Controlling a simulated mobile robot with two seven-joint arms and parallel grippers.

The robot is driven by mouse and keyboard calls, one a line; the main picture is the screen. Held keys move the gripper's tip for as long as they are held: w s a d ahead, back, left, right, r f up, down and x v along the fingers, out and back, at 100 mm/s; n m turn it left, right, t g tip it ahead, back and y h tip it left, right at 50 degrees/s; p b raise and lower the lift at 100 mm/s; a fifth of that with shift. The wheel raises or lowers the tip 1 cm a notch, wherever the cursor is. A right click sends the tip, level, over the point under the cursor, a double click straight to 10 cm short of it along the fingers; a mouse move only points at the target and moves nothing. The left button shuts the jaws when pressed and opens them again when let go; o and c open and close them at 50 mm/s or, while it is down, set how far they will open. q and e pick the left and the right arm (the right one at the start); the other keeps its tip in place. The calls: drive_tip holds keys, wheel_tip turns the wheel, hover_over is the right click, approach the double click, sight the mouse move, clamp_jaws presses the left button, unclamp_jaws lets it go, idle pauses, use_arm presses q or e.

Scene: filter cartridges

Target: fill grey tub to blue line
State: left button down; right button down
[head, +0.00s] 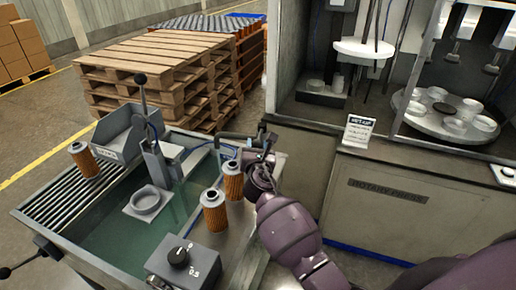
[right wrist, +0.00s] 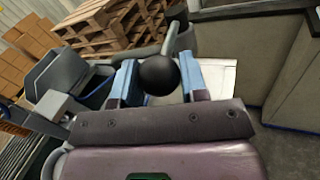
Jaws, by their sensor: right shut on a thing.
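A large grey tank (head: 205,262) holds greenish water (head: 110,235); I cannot make out a blue line on its wall. A smaller grey bin (head: 122,130) stands at its back left with a white label; it also shows in the right wrist view (right wrist: 62,78). I cannot tell which of the two is the tub. My right gripper (head: 256,150) is at the tank's right side. In the right wrist view its blue fingers are shut on a black ball knob (right wrist: 158,75) with a grey rod behind it. My left gripper is out of view.
Orange filter cartridges stand on the tank's right ledge (head: 213,212) and on the left slatted rack (head: 84,160). A grey box with a black knob (head: 183,265) sits at the front. Pallets (head: 160,70) are behind; a rotary press (head: 395,195) is on the right.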

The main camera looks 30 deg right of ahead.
drive_tip(key=c, duration=0.7)
unclamp_jaws()
drive_tip(key=shift+s, duration=0.1)
drive_tip(key=v, duration=1)
drive_tip(key=shift+s+a, duration=0.2)
drive_tip(key=shift+s, duration=0.05)
